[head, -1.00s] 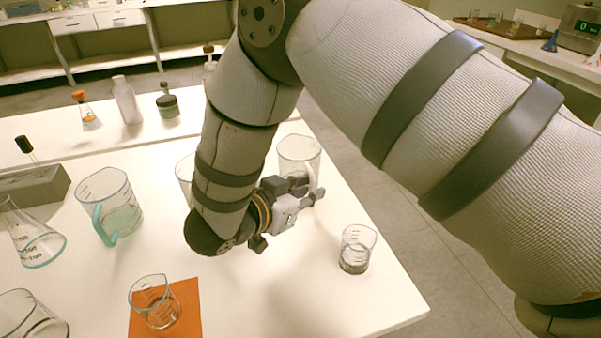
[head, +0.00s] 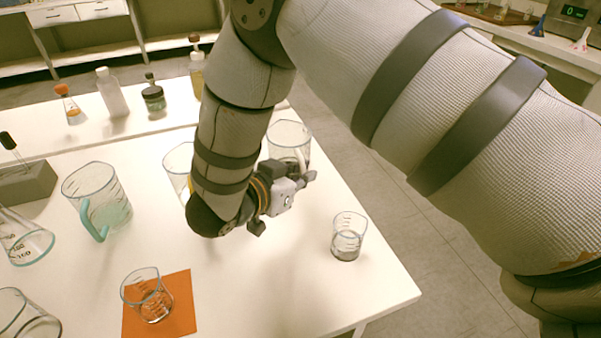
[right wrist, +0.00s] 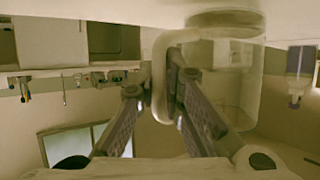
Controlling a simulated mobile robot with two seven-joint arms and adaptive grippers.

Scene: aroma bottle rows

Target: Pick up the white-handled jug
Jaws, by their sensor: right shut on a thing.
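The white-handled jug (head: 289,137) is a clear jug at the back right of the white table. It is upright in the head view, partly hidden by my right gripper. My right gripper (head: 306,176) is shut on its white handle. In the right wrist view, the handle (right wrist: 158,85) stands between the two fingers (right wrist: 172,95), with the clear jug body (right wrist: 228,85) to the right. I cannot tell whether its base touches the table. My left gripper is not in view.
A teal-handled jug (head: 97,200) stands at left. Another clear vessel (head: 178,165) is partly behind my right arm. A small beaker (head: 348,237) stands near the right edge, and another beaker (head: 147,296) on an orange mat (head: 182,312). The front middle is clear.

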